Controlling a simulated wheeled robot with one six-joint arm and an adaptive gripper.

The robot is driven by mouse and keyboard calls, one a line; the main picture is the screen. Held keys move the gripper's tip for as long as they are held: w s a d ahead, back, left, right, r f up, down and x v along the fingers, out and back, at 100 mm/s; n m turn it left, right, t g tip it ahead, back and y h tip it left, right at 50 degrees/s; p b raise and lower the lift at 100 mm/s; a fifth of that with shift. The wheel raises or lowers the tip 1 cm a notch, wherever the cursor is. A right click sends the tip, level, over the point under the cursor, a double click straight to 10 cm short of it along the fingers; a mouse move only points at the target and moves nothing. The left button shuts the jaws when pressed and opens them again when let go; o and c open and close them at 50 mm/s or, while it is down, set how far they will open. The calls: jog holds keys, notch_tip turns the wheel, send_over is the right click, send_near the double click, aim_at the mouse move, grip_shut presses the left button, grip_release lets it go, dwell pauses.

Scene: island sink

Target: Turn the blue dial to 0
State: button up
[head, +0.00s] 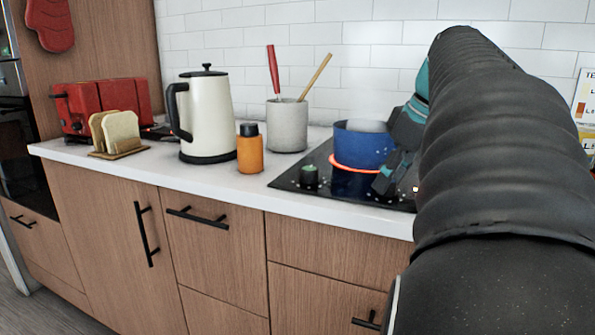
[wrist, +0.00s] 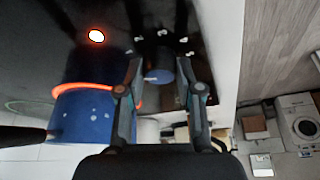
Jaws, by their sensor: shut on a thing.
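The blue dial (wrist: 158,77) is between my fingers in the wrist view, on the black hob, with small white marks around it. My gripper (wrist: 160,68) is shut on the dial, one finger on each side. In the head view my gripper (head: 382,184) reaches down to the front of the hob, and the dial is hidden there. I cannot read which mark the dial points to.
A blue pot (head: 362,147) stands on the black hob (head: 285,183), with a glowing orange ring at its base. An orange bottle (head: 250,152), grey utensil crock (head: 287,125) and cream kettle (head: 207,120) stand further left.

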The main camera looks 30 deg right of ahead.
jog(key=n, duration=0.2)
jog(key=n+y, duration=0.1)
jog(key=n, duration=0.1)
jog(key=shift+w+f+n+g+y, duration=0.1)
jog(key=shift+n+g+y, duration=0.2)
jog(key=shift+g, duration=0.1)
dwell(0.4)
jog(key=o, duration=1.1)
jog(key=shift+o, duration=0.3)
jog(key=v, duration=0.7)
jog(key=shift+r, duration=0.3)
